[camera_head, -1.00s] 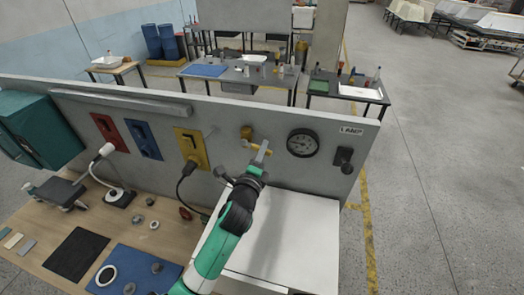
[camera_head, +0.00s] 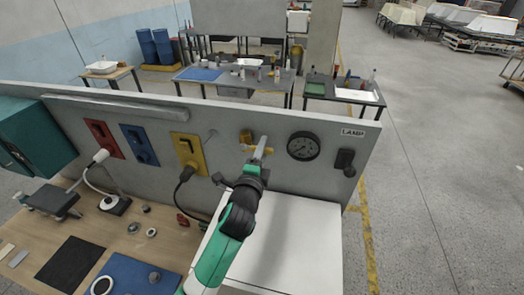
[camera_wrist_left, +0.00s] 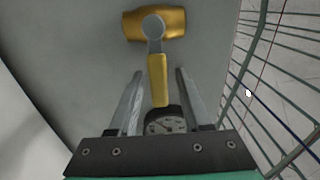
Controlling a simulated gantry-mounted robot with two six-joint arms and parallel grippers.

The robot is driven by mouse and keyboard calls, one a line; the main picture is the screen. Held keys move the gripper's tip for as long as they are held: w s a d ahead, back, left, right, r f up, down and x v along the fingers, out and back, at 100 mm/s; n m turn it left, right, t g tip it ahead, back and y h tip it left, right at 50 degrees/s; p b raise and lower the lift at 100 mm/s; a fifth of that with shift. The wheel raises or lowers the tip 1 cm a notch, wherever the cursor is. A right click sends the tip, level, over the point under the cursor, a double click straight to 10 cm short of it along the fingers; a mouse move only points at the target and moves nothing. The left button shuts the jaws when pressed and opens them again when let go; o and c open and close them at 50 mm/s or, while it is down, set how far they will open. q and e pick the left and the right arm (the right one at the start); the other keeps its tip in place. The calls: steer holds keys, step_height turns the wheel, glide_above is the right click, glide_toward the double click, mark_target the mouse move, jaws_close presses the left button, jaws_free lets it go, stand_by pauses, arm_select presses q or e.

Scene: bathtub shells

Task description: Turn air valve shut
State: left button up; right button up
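The air valve has a brass body (camera_head: 246,136) on the upright grey panel, left of the pressure gauge (camera_head: 303,146). Its yellow lever handle (camera_wrist_left: 158,78) points from the body toward the gauge, which shows at the bottom of the wrist view (camera_wrist_left: 166,122). My left gripper (camera_head: 261,148) is at the handle in the head view and partly covers it. In the wrist view, its two fingers (camera_wrist_left: 159,86) are apart, one on each side of the handle, with a visible gap on both sides. My right gripper is not in view.
A yellow plate with a black switch (camera_head: 188,152) and plugged cable is left of the valve. A black lamp switch (camera_head: 345,162) is at the right. A white box (camera_head: 290,240) stands below the valve. A wire mesh (camera_wrist_left: 275,80) shows beside the gripper in the wrist view.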

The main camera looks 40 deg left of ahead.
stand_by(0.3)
arm_select(q)
steer(key=v, duration=1.1)
steer(key=shift+s+d, duration=0.15)
steer(key=shift+s, duration=0.15)
